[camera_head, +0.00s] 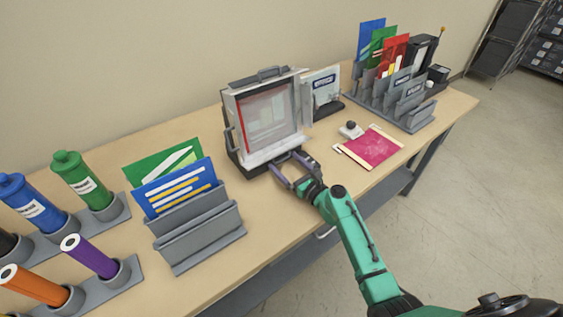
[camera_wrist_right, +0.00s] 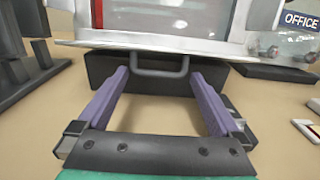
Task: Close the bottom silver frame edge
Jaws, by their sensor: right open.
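The silver frame (camera_head: 233,118) stands upright on a dark base (camera_head: 250,170) at the middle of the table, around a pale sheet with a red strip at its left. Its bottom silver edge (camera_head: 268,153) sticks out toward me like a flap; it crosses the top of the right wrist view (camera_wrist_right: 225,48). A grey handle (camera_wrist_right: 160,71) shows just under that edge, before the dark base. My right gripper (camera_head: 289,164) is open and empty, low in front of the frame, with its purple fingers on both sides of the handle. I cannot tell whether they touch anything. My left gripper is out of view.
A grey file holder (camera_head: 205,237) with green and blue cards stands left, near coloured tubes. An "OFFICE" sign stand (camera_head: 323,90) is just right of the frame. A pink sheet (camera_head: 373,148) and a small knobbed block (camera_head: 350,130) lie right. A card rack (camera_head: 420,118) stands farther right.

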